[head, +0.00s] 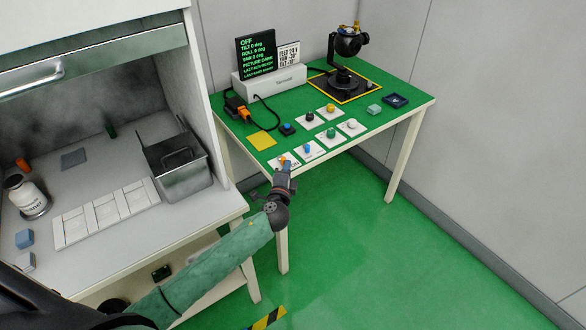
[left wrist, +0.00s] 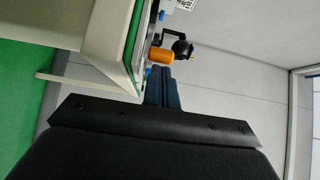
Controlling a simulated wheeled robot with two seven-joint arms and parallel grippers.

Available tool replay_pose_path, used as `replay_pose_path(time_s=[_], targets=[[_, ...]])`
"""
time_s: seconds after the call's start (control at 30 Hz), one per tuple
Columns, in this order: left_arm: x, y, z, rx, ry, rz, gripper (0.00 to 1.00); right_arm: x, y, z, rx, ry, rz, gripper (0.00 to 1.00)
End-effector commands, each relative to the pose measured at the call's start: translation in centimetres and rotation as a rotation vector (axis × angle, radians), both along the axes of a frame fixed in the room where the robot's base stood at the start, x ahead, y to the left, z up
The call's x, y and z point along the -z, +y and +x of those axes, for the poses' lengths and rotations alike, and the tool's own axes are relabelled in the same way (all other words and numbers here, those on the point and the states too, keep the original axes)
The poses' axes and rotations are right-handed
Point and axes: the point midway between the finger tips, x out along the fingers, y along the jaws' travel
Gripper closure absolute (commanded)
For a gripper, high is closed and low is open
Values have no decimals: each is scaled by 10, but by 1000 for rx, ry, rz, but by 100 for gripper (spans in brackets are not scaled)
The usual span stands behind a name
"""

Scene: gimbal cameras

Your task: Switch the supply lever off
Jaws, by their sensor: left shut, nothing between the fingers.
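An orange lever (head: 282,158) stands on a white plate at the front left edge of the green-topped table; its label is too small to read. In the left wrist view an orange part (left wrist: 160,55), apparently this lever, is just beyond the fingertips. My left gripper (head: 283,170) is shut and empty, close to the lever on its near side; I cannot tell whether they touch. The gripper's fingers also show in the left wrist view (left wrist: 159,73). A black display (head: 257,61) at the back reads OFF, with tilt, roll and yaw at 0 degrees. My right gripper is out of view.
Several knobs on white plates, including a blue one (head: 307,149) and a yellow one (head: 330,108), stand near the lever. A black gimbal (head: 347,45) stands at the back right. A grey cabinet bench (head: 205,212) lies to the left.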

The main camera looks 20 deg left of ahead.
Motion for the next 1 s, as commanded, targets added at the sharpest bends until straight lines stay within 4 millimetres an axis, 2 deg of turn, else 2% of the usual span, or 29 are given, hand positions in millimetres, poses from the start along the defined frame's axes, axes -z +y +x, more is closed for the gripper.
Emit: replay_pose_path(time_s=[0.2, 0.47, 0.63, 0.7, 0.73, 1.0], targets=[[-1, 8, -2, -13, -1, -1, 100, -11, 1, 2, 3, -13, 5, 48], [-5, 8, -2, -14, -3, 0, 100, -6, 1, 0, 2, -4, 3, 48], [-27, 8, -2, -12, -7, -1, 100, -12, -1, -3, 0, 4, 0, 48], [-40, 7, -2, -12, -7, -2, 100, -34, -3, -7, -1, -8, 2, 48], [-45, 6, -3, -11, -5, -2, 100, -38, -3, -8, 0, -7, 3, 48], [-70, -44, -13, -9, -4, -4, 100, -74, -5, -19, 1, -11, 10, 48]])
